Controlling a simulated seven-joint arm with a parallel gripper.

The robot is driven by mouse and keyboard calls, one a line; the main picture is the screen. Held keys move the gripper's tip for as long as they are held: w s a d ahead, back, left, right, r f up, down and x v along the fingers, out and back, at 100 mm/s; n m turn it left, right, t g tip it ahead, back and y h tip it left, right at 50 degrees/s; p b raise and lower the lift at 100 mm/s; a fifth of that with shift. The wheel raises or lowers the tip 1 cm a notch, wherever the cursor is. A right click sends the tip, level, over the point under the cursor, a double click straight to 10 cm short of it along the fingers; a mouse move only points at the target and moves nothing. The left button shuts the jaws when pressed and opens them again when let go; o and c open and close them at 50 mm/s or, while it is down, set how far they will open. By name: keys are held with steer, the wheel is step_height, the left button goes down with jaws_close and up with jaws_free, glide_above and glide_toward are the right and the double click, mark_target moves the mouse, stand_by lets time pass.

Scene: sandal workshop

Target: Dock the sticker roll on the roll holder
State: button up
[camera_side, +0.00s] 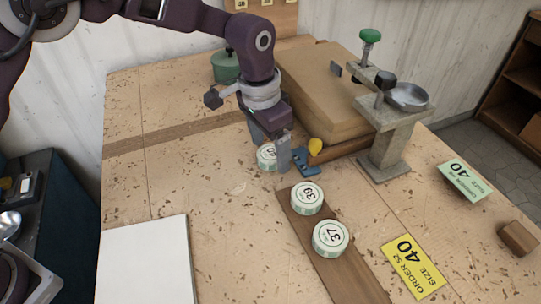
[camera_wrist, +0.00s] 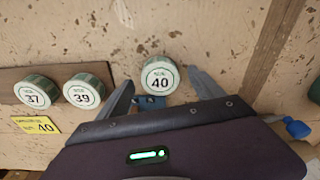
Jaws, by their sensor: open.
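The size 40 sticker roll (camera_side: 266,158), a round white-topped roll with a green side, lies flat on the table, partly hidden by a finger in the side view. In the wrist view, roll 40 (camera_wrist: 161,76) sits between my fingertips. My gripper (camera_side: 271,152) is open, pointing down with a finger on either side of the roll; I cannot tell if they touch it. A small blue bracket (camera_side: 308,164) stands close beside the roll; I cannot tell whether it is the roll holder. Rolls 39 (camera_side: 307,197) and 37 (camera_side: 331,238) sit on a brown wooden strip (camera_side: 352,279).
A large tan block (camera_side: 318,85) and a grey press stand (camera_side: 388,150) with a green knob are behind and right. A yellow size 40 card (camera_side: 413,267) and a green card (camera_side: 465,179) lie right. A white board (camera_side: 147,262) lies front left. A green pot (camera_side: 225,67) stands behind.

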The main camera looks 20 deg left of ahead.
mark_target(269, 153)
steer(key=shift+f, duration=0.35)
steer(key=c, duration=1.6)
step_height(269, 153, up, 10)
steer(key=s+a+f+n, duration=0.1)
steer(key=a, duration=0.6)
steer(key=a+f+n, duration=0.2)
steer(key=a, duration=0.6)
steer(key=s+a+f+n, duration=0.1)
steer(key=a+n, duration=0.1)
steer(key=a, duration=0.6)
steer(key=shift+s+a+f+y, duration=0.2)
steer(key=shift+s+f+y, duration=0.05)
steer(key=shift+s+y, duration=0.1)
steer(key=shift+n, duration=0.9)
steer(key=s+a, duration=0.1)
steer(key=a, duration=0.1)
steer(key=s+a+f, duration=0.1)
steer(key=s+a, duration=0.1)
steer(key=shift+s+a+f, duration=0.2)
steer(key=shift+s+a, duration=0.1)
